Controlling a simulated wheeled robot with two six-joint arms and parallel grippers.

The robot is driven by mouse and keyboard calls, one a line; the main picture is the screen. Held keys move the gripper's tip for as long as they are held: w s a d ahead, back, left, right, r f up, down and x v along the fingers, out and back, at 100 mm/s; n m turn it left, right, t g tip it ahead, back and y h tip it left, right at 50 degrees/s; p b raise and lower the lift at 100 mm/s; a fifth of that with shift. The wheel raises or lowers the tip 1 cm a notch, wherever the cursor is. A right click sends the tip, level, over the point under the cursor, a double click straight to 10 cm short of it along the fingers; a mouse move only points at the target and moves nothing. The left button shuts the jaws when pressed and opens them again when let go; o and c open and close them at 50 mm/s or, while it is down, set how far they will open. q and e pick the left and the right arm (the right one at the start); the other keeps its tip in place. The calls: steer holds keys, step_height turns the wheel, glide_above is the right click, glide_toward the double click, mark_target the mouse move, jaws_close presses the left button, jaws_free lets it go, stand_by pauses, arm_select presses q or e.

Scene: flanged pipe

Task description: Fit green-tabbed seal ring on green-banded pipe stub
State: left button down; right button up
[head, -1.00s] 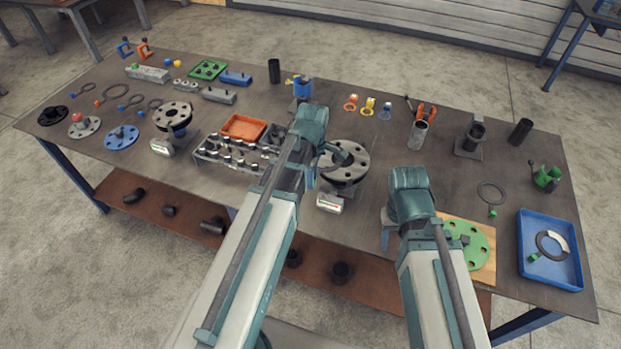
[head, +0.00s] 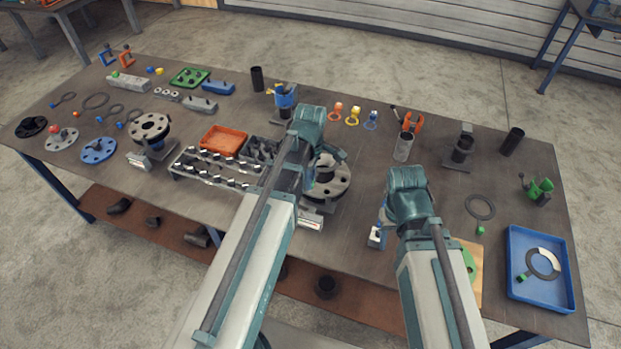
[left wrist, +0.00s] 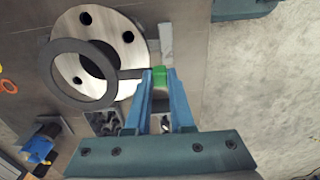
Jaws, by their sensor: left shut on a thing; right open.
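My left gripper (left wrist: 160,78) is shut on the green tab (left wrist: 159,73) of a dark grey seal ring (left wrist: 46,82). In the left wrist view the ring overlaps a round steel flange (left wrist: 125,65) with bolt holes and a dark centre, and sits off-centre from it. I cannot tell whether they touch. In the head view this flange (head: 335,187) is partly behind my left arm, and the left gripper and ring are hidden. I cannot make out a green band on its stub. My right gripper (head: 378,232) is open, low beside the arm's wrist, mostly hidden.
Another ring (head: 480,207) with a green tab lies at right. A blue tray (head: 514,250) holds a two-tone ring (head: 556,267). A second flange (head: 150,124) stands at left.

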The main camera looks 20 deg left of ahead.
arm_select(q)
steer(key=shift+f+b, duration=2)
steer(key=shift+f, duration=0.25)
steer(key=shift+f+b, duration=0.8)
steer(key=shift+f, duration=0.2)
steer(key=shift+f+b, duration=0.2)
steer(key=shift+b, duration=0.25)
steer(key=c, duration=0.7)
jaws_free()
steer(key=shift+r, duration=0.15)
